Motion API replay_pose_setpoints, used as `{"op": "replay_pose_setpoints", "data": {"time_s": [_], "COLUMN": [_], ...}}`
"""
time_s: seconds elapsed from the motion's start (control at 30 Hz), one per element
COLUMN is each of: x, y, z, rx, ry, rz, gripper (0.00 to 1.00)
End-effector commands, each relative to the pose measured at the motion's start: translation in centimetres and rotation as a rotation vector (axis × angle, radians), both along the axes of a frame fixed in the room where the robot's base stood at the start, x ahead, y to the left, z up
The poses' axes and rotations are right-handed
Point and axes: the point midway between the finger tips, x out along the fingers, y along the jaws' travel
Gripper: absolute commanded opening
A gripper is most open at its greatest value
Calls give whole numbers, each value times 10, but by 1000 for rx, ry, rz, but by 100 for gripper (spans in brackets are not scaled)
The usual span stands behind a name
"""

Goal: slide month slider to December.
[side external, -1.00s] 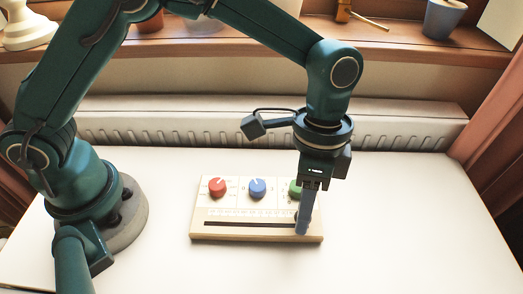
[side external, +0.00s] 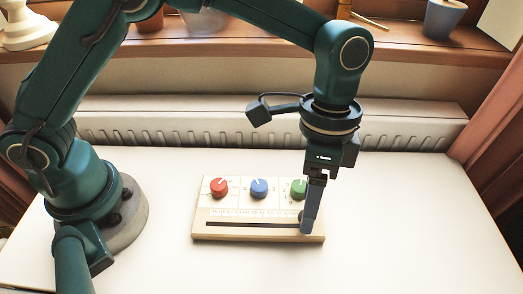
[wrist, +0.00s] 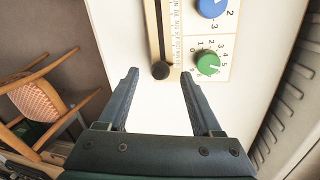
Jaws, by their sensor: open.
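A pale wooden panel (side external: 225,236) lies on the white table, with a long dark slot (side external: 250,225) along its front part and a printed scale beside it. The dark round slider knob (wrist: 161,70) sits at the slot's right-hand end as the side view sees it; there my gripper mostly hides it. My gripper (side external: 306,231) points down over that end of the panel. In the wrist view my gripper (wrist: 159,74) is open, with one finger on either side of the knob and gaps between.
The panel also carries a red dial (side external: 219,187), a blue dial (side external: 259,187) and a green dial (side external: 298,188), the last partly behind my gripper. A radiator (side external: 230,130) runs behind the table. The table right of the panel is clear.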

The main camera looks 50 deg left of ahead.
Motion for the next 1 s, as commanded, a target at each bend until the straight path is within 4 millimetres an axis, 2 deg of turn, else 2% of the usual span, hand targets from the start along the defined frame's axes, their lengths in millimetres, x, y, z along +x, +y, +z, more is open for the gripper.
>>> {"op": "replay_pose_setpoints", "data": {"time_s": [0.1, 0.2, 0.57, 0.67, 0.77, 0.87, 1.0], "x": [4, 5, 5, 11, 21, 25, 22], "y": [2, 3, 4, 7, 16, 36, 71], "z": [18, 27, 32, 38, 60, 87, 121], "rx": [-2, -2, 0, -8, -37, -59, -76], "ry": [-5, -4, -1, -16, -66, -124, -211], "rz": [1, 1, 0, 17, 53, 108, 219], "gripper": [66, 66, 66, 66, 66, 66, 66]}}
